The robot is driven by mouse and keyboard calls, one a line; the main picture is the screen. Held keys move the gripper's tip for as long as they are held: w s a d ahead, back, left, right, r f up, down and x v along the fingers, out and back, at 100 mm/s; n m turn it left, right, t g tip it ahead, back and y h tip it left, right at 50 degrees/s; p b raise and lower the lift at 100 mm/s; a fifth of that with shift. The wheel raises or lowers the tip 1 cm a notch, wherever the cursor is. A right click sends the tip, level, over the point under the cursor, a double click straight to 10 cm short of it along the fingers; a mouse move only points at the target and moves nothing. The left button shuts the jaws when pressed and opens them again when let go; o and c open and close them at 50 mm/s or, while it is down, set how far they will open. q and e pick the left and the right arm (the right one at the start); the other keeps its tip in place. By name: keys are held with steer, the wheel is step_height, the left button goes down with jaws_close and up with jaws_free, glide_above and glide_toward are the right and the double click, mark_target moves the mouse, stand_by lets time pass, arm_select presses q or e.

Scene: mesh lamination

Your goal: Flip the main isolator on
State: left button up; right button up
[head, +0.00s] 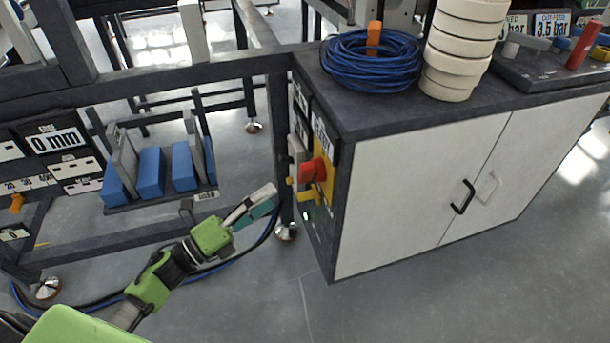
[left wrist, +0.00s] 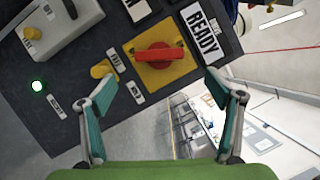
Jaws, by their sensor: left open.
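The main isolator is a red rotary handle (head: 312,170) on a yellow plate (head: 326,150), on the narrow left side of the white cabinet. In the left wrist view the red handle (left wrist: 159,55) lies nearly level across the picture, with its yellow plate (left wrist: 180,73) behind it. My left gripper (head: 270,197) is to the left of the isolator and a little lower in the head view. In the left wrist view its two fingers (left wrist: 161,86) are spread apart and empty, below the handle and not touching it. My right gripper is not in view.
A READY sign (left wrist: 203,30), a yellow knob (left wrist: 100,70) and a lit green lamp (left wrist: 38,86) share the dark panel. The cabinet (head: 420,180) stands right of the panel. A dark frame post (head: 279,140) stands just left of it. Blue cable (head: 372,60) lies coiled on top.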

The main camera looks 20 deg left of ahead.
mark_target(300, 177)
arm_select(q)
steer(key=x, duration=1.1)
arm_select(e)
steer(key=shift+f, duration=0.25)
arm_select(q)
steer(key=c, duration=1.1)
steer(key=shift+r+n+p, duration=0.15)
steer(key=shift+n+p, duration=0.15)
steer(key=shift+p, duration=0.15)
steer(key=n+y+p, duration=0.1)
steer(key=n+p, duration=0.1)
steer(key=p, duration=0.2)
steer(key=shift+a+n+g, duration=0.1)
steer(key=shift+n+g, duration=0.2)
steer(key=n+y+p, duration=0.1)
steer(key=n+p, duration=0.1)
steer(key=p, duration=0.2)
steer(key=shift+g, duration=0.3)
steer(key=shift+f, duration=0.25)
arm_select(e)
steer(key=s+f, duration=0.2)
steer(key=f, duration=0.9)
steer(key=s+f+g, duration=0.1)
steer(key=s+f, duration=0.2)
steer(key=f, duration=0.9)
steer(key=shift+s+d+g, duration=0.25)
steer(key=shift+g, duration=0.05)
